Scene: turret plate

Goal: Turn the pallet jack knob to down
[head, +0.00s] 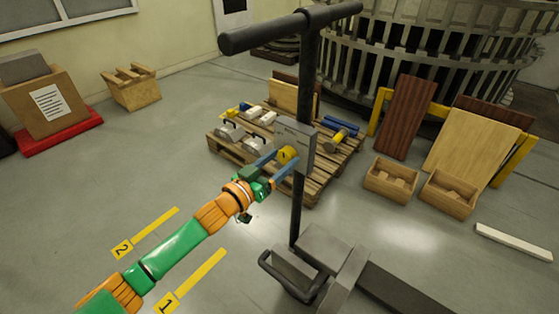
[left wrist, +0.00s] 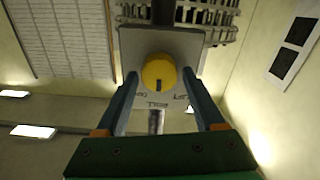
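The pallet jack (head: 325,250) has a dark upright post with a T-shaped handle on top. A grey plate (head: 297,133) on the post carries a round yellow knob (head: 287,155). In the left wrist view the knob (left wrist: 159,73) sits at the middle of the plate (left wrist: 190,45), and its dark mark points to the picture's bottom. The small lettering below it is hard to read. My left gripper (head: 287,162) is open at the knob. Its blue fingers (left wrist: 159,80) stand one on each side, with visible gaps. My right gripper is not in view.
A wooden pallet (head: 225,148) with metal parts stands behind the post. Wooden crates (head: 391,180) and leaning boards (head: 408,115) are at the right. A white bar (head: 514,242) lies on the floor. Yellow floor marks (head: 190,285) lie under my left arm.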

